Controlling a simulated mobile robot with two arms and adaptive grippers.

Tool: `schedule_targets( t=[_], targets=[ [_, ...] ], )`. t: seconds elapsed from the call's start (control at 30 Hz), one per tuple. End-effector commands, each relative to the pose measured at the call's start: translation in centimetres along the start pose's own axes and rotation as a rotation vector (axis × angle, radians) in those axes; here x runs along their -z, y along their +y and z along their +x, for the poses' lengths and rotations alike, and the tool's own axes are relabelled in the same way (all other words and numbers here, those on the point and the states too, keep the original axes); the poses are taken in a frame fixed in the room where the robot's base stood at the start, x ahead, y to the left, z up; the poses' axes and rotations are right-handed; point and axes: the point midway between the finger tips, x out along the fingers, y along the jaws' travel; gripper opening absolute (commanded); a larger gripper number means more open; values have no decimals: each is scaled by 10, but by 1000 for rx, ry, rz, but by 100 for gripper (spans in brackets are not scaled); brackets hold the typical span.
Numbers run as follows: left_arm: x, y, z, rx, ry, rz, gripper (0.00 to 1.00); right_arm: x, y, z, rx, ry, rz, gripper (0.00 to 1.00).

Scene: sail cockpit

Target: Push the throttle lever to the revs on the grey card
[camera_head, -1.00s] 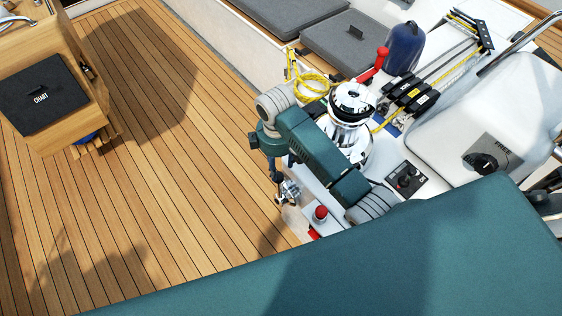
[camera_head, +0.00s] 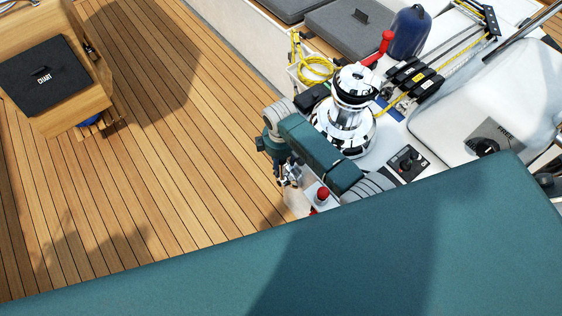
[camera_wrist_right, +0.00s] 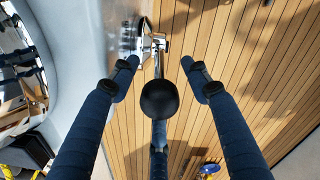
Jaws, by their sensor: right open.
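The throttle lever shows in the right wrist view as a thin chrome arm on a chrome base (camera_wrist_right: 148,42), with a round black knob (camera_wrist_right: 159,99) at its end. My right gripper (camera_wrist_right: 158,64) is open, with one finger on each side of the lever and a gap to the knob on both sides. In the head view, my right gripper (camera_head: 284,176) hangs beside the side of the white console, and the chrome throttle fitting (camera_head: 292,172) is partly hidden by it. My left gripper is not in view.
A chrome winch (camera_head: 347,112), a red-topped button (camera_head: 322,193) and a black switch panel (camera_head: 406,163) stand close to my right arm. The teak floor (camera_head: 150,170) at left is open.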

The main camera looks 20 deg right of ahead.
Motion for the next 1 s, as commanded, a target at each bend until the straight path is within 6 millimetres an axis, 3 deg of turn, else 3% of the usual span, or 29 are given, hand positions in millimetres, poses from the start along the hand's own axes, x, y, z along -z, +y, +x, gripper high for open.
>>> schedule_targets(
  t=[0.07,0.2,0.3,0.73,0.9,1.0],
  targets=[
    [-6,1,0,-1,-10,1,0,0,0,0,0,0,0,43],
    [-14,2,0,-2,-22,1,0,0,0,0,1,0,0,15],
    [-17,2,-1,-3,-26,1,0,0,0,0,0,0,0,0],
    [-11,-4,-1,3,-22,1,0,3,2,-3,28,-42,-1,0],
    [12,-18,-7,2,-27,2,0,16,6,-5,84,-127,-4,0],
    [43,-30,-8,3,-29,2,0,28,13,-2,118,-178,-6,0]
  ],
)
